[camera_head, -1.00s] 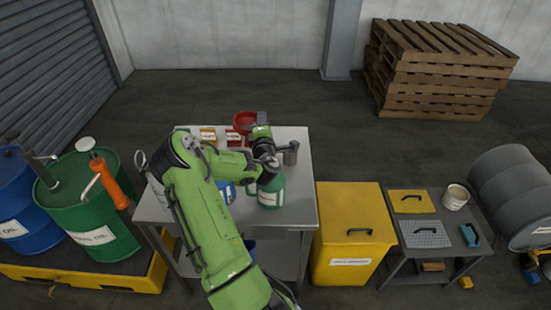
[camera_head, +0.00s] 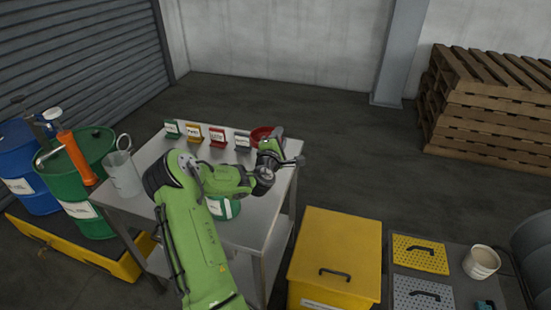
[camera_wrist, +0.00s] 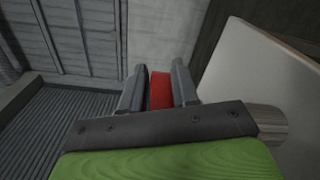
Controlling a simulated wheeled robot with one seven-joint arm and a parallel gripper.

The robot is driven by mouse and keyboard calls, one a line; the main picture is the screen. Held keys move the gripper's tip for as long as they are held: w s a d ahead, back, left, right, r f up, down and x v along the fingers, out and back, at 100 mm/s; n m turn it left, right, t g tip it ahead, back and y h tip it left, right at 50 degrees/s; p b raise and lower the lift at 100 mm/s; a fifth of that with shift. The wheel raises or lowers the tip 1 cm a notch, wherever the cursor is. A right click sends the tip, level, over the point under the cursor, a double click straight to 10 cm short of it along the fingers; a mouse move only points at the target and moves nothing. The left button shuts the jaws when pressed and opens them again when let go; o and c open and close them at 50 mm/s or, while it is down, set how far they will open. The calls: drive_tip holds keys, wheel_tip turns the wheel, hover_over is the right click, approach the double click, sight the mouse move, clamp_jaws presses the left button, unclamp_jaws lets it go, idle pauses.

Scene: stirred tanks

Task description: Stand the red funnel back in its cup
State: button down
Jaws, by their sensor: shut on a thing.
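The red funnel (camera_head: 261,133) shows partly behind my gripper (camera_head: 272,143) at the back right corner of the grey table (camera_head: 255,225). In the wrist view, my gripper (camera_wrist: 159,88) is shut on a red part of the funnel (camera_wrist: 160,91), between its two grey fingers. The rest of the funnel is hidden there. The funnel's exact tilt cannot be told. I cannot make out its cup in either view; my arm covers much of the table.
Small label stands (camera_head: 217,137) line the table's back edge. A clear jug (camera_head: 123,173) stands at the left, and a green and white container (camera_head: 223,208) is partly behind my arm. A yellow bin (camera_head: 335,257) is to the right. Floor behind the table is free.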

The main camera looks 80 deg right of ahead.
wheel_tip(320, 180, down, 4)
drive_tip(key=shift+r+b, duration=0.1)
drive_tip(key=shift+b, duration=0.55)
drive_tip(key=shift+f+b, duration=0.6)
drive_tip(key=shift+f, duration=0.05)
drive_tip(key=c, duration=0.8)
unclamp_jaws()
drive_tip(key=shift+r, duration=0.1)
drive_tip(key=shift+c, duration=0.2)
drive_tip(key=a+r+b, duration=0.1)
drive_tip(key=a+b, duration=0.2)
drive_tip(key=a, duration=0.9)
drive_tip(key=shift+w+r, duration=0.2)
drive_tip(key=shift+w, duration=0.1)
